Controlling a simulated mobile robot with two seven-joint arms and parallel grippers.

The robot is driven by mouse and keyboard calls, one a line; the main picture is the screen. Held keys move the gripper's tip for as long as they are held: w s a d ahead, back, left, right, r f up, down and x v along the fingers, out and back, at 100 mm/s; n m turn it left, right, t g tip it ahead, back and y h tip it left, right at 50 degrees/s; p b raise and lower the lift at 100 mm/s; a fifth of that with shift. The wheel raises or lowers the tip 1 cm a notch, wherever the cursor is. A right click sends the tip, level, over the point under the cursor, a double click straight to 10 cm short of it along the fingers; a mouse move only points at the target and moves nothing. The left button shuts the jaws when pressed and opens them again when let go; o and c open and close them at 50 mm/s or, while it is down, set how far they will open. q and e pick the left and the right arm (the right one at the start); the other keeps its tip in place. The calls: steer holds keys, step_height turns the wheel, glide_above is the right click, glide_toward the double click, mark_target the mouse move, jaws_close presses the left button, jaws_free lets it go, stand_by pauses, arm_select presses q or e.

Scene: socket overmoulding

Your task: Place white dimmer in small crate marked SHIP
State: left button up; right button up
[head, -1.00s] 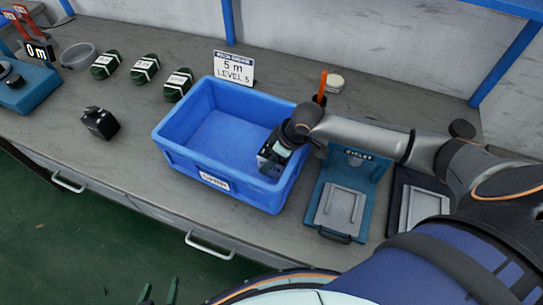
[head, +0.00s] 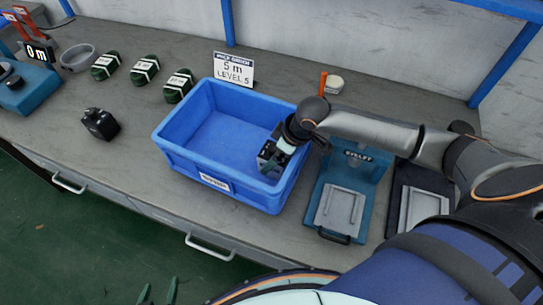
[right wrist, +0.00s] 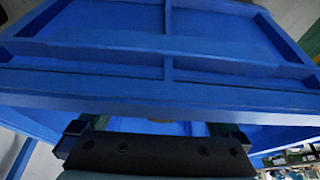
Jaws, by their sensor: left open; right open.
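The blue crate (head: 219,190) stands on the bench with its open top showing. Its front label is too small to read. The visible part of its floor is bare. My right gripper (head: 268,160) is open and hangs over the crate's right side, inside the rim. The right wrist view shows blue crate walls (right wrist: 150,90) close up. A small round whitish thing (head: 334,84) lies behind the crate; I cannot tell whether it is the white dimmer. My left gripper (head: 158,292) is open, with only its fingertips showing at the bottom edge, over the floor.
A black device (head: 100,123) and several dark green bundles (head: 144,70) lie left of the crate. A blue-green fixture (head: 340,205) stands close on its right. The bench front at left is clear.

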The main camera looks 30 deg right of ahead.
steer(key=v, duration=0.9)
steer(key=shift+d+r+p, duration=0.1)
steer(key=shift+r+p, duration=0.15)
steer(key=shift+p, duration=0.1)
